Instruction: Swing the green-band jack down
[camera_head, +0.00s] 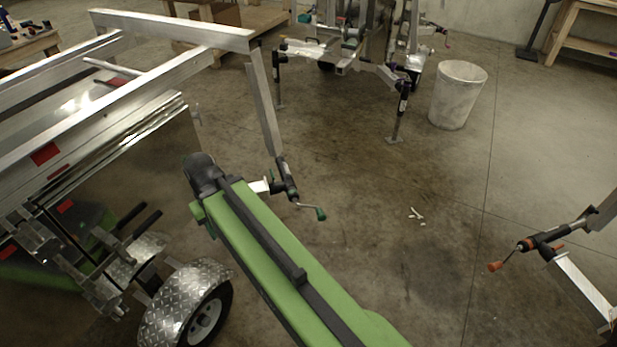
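The green-band jack (287,178) is just beyond the far end of my arm, near the picture's middle. Its dark body sits beside a short pale metal piece (260,186), partly hidden by my arm. A long silver tube (262,105) runs from the body up the picture toward the trailer frame, so the jack looks swung up rather than upright. Its crank ends in a green knob (320,214) toward the right. My green arm with a black strip crosses the lower middle, its dark joint left of the jack. My gripper is not in view.
An aluminium trailer (172,29) with a wheel (205,322) fills the left. An orange-knobbed jack (545,240) lies swung up at right. Another jack (402,105) stands upright on its foot behind. A bin (458,96) stands at the back. The floor between is mostly clear, with small white scraps (417,215).

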